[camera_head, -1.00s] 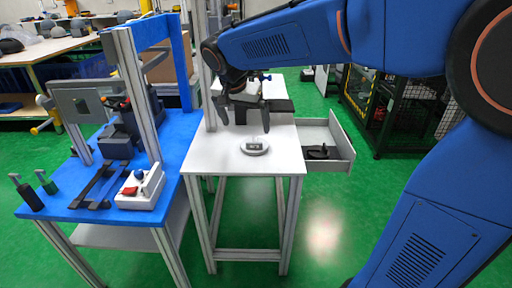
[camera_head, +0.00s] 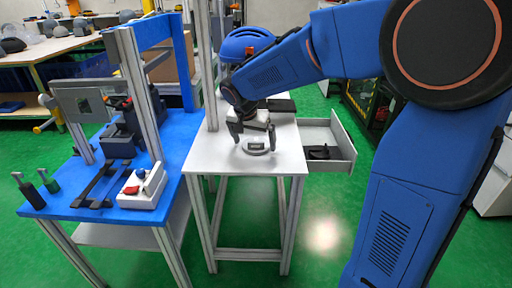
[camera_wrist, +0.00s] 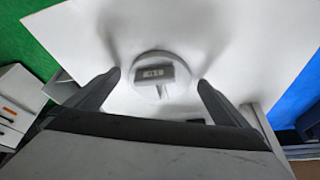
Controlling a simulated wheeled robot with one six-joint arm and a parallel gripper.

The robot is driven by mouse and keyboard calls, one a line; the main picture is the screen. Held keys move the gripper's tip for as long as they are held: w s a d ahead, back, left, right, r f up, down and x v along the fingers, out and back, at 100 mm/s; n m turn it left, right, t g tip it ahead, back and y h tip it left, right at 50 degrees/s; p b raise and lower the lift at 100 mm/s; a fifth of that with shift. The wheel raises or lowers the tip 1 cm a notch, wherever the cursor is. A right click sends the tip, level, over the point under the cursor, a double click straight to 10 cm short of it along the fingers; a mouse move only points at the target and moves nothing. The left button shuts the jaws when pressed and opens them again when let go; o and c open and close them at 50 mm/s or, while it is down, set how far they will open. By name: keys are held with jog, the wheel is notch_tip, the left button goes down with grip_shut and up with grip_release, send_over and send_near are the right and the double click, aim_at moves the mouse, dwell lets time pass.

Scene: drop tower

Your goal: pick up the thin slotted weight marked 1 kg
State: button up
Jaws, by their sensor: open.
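A thin round grey slotted weight (camera_head: 257,149) with a dark label lies flat on the white table (camera_head: 228,162). It also shows in the wrist view (camera_wrist: 147,88), with its slot towards my gripper; the label is too small to read surely. My gripper (camera_head: 254,141) is open and empty, pointing down just above the weight. In the wrist view its two dark fingertips (camera_wrist: 158,82) stand apart on the left and right of the weight, with gaps on both sides. I cannot tell exactly how high the fingertips are above the table.
A blue helmet (camera_head: 246,44) and a dark flat object (camera_head: 281,105) are at the table's back. An open drawer (camera_head: 335,160) with a black item juts out on the right. The blue bench (camera_head: 75,207) with a metal frame and a control box (camera_head: 141,188) stands close on the left.

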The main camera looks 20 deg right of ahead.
jog(key=shift+w+d+f, duration=0.1)
jog(key=shift+f, duration=0.25)
jog(key=c, duration=2.1)
jog(key=shift+r, duration=0.1)
